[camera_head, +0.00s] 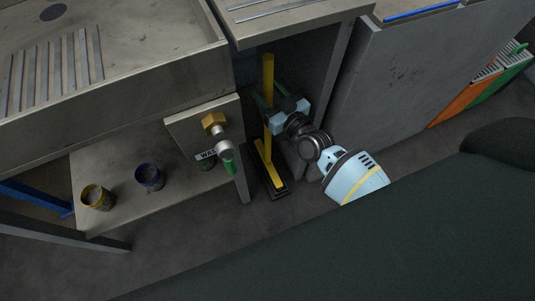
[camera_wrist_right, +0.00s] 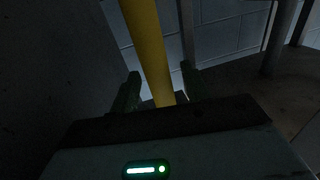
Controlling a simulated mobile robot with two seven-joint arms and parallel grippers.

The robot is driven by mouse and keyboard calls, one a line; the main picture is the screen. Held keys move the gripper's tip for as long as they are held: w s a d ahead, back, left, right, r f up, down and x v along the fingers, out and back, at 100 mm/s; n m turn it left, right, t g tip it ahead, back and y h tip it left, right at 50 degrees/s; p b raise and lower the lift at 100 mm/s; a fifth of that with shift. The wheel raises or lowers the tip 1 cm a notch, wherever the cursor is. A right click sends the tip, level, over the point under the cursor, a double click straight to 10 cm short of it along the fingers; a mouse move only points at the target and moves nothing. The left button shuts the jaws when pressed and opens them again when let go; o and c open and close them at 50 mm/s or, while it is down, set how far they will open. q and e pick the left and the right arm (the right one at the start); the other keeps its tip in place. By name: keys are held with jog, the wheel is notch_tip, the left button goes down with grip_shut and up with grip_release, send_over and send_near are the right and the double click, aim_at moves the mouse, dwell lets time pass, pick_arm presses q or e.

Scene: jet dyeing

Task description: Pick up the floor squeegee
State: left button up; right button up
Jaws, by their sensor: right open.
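The floor squeegee (camera_head: 268,72) stands upright in the gap beside the sink bench in the head view. It has a yellow handle, and its yellow and black foot (camera_head: 274,183) is low down near the floor. My right gripper (camera_head: 266,106) is at the handle, partway up, with its fingers apart. In the right wrist view the yellow handle (camera_wrist_right: 149,45) runs down between the two green fingers (camera_wrist_right: 160,88) of my right gripper. A gap shows on both sides of the handle. My left gripper is not in view.
A panel with a brass fitting and tap (camera_head: 214,124) stands just left of the squeegee. A grey cabinet wall (camera_head: 395,90) is close on the right. A yellow pot (camera_head: 96,197) and a blue pot (camera_head: 149,177) sit on the lower shelf. Open floor lies in front.

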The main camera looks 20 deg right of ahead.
jog(key=shift+w, duration=0.15)
jog(key=c, duration=1)
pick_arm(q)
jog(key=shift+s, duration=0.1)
pick_arm(e)
jog(key=shift+r, duration=0.1)
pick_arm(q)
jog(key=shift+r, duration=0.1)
